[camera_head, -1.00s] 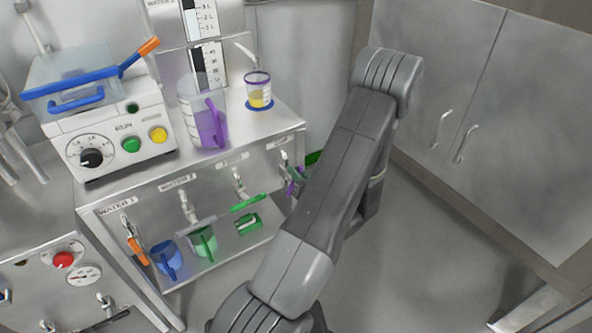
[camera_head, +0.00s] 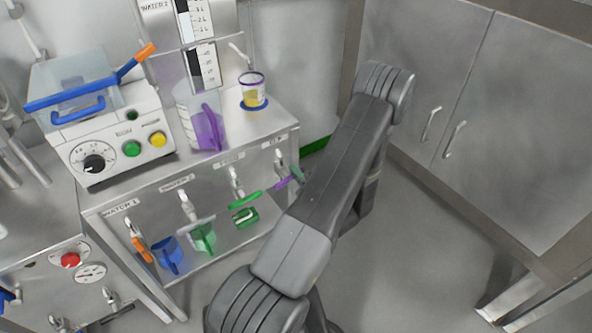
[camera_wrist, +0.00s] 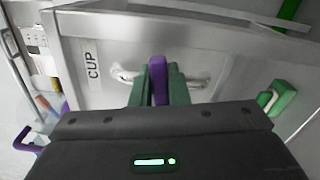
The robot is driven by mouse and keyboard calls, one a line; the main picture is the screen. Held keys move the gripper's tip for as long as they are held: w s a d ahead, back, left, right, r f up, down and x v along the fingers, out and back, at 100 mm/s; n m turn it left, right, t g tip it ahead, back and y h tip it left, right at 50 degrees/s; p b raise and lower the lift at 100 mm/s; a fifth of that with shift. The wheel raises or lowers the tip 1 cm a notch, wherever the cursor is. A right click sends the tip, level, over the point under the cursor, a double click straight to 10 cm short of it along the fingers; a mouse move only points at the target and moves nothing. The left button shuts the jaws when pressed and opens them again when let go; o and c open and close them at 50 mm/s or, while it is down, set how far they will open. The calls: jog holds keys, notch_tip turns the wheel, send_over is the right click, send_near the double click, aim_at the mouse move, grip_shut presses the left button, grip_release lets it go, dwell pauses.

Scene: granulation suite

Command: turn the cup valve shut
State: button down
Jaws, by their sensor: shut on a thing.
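The cup valve is a silver tap (camera_head: 279,160) on the bench front under the CUP label, with a purple handle (camera_wrist: 158,78). My gripper (camera_wrist: 158,92) has its dark green fingers on both sides of this handle, shut on it. In the head view the purple handle (camera_head: 284,183) looks nearly level, and my gripper (camera_head: 296,175) is partly hidden by my arm. The wrist view also shows the CUP label (camera_wrist: 92,65) and silver tap parts (camera_wrist: 125,73) on both sides of the fingers.
The feed valve's green handle (camera_head: 245,200) is left of the cup valve. A blue jug (camera_head: 167,256) and a green jug (camera_head: 203,238) are on the lower shelf. A purple-rimmed cup (camera_head: 252,83) with yellow contents stands on the bench top. Open floor lies right of my arm.

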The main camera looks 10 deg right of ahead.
jog(key=shift+f+m+p, duration=0.25)
jog(key=shift+m+p, duration=0.05)
jog(key=shift+m, duration=0.8)
jog(key=shift+f, duration=0.1)
jog(key=c, duration=1.4)
grip_release()
jog(key=shift+s, duration=0.1)
jog(key=v, duration=1.3)
jog(key=shift+s+d, duration=0.15)
jog(key=shift+s, duration=0.2)
jog(key=shift+w, duration=0.15)
jog(key=x, duration=1.3)
jog(key=shift+w, duration=0.3)
